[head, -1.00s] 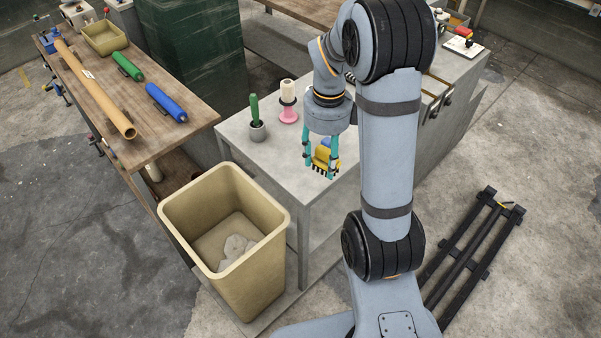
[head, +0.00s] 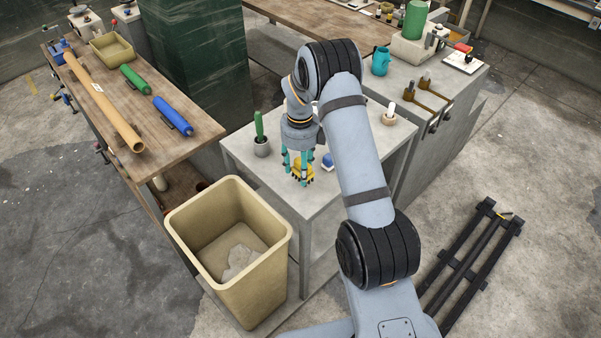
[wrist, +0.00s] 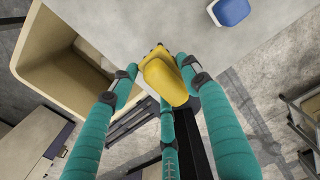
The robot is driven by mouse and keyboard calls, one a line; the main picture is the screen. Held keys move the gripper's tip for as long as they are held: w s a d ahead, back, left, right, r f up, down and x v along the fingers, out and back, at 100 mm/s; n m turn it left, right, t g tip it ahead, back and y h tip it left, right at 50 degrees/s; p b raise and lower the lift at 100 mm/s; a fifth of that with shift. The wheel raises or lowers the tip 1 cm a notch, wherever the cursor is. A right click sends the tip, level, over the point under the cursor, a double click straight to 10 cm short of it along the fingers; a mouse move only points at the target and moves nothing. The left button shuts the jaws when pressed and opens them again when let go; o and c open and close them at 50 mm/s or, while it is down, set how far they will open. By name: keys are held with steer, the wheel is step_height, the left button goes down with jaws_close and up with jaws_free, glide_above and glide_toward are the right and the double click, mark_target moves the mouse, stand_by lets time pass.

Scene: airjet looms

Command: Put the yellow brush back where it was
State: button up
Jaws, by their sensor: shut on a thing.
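The yellow brush (head: 303,171) is between the teal fingers of my gripper (head: 301,172), over the front part of the grey table (head: 288,199). In the wrist view the yellow brush (wrist: 168,80) has a rounded yellow back, and the fingers of my gripper (wrist: 160,73) are closed around it. Whether the brush touches the tabletop cannot be told. A blue and white block (head: 327,161) lies on the table to the right of my gripper; it also shows in the wrist view (wrist: 231,11).
A green-handled item in a grey cup (head: 261,146) stands left of my gripper. A small white item on a round base (head: 389,117) stands at the back right. A beige bin (head: 180,222) with pale cloth stands in front of the table. A wooden bench (head: 160,135) is at left.

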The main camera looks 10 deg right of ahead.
step_height(320, 180, down, 3)
steer(key=shift+f+p, duration=0.1)
steer(key=shift+p, duration=0.5)
steer(key=shift+f+b, duration=0.25)
steer(key=shift+b, duration=0.1)
steer(key=o, duration=1.2)
steer(key=shift+r, duration=0.15)
steer(key=shift+r+p, duration=0.25)
steer(key=shift+p, duration=0.25)
steer(key=shift+w+r+b, duration=0.1)
steer(key=shift+r+b, duration=0.3)
steer(key=shift+b, duration=0.2)
step_height(320, 180, up, 11)
steer(key=b, duration=0.2)
steer(key=shift+b, duration=0.35)
